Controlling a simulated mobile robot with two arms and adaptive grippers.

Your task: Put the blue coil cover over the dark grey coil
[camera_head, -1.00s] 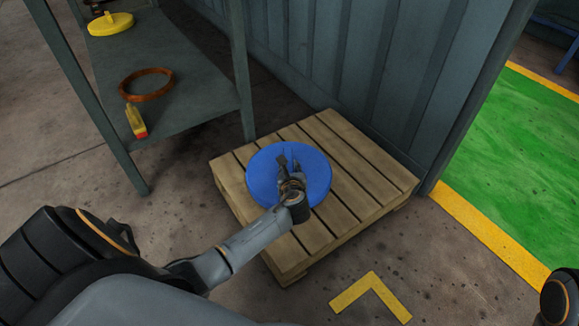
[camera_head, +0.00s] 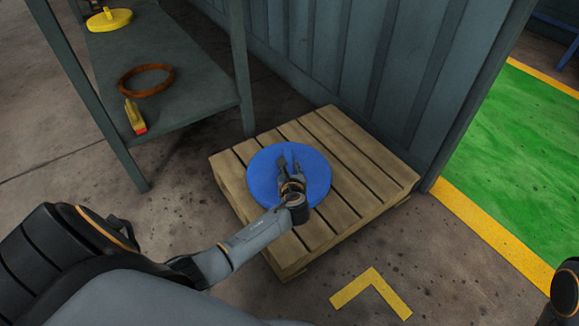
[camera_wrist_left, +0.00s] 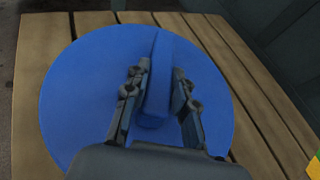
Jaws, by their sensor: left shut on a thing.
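The blue coil cover (camera_head: 262,180) is a round blue disc with a raised fin-like handle. It lies over the wooden pallet, and in the left wrist view (camera_wrist_left: 75,110) it fills most of the picture. My left gripper (camera_head: 287,162) is above the disc's middle, its two fingers on either side of the handle (camera_wrist_left: 156,80), shut on it. The dark grey coil is not visible; whether it is under the cover cannot be seen. My right gripper is not in view; only a dark part of mine shows at the right edge.
The pallet (camera_head: 345,165) stands against a grey corrugated wall (camera_head: 340,70). A grey shelf (camera_head: 190,95) at left holds a brown ring (camera_head: 147,92), a yellow tool with a red end (camera_head: 135,117) and a yellow disc (camera_head: 109,20). Open floor lies in front, with a yellow corner mark (camera_head: 371,290).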

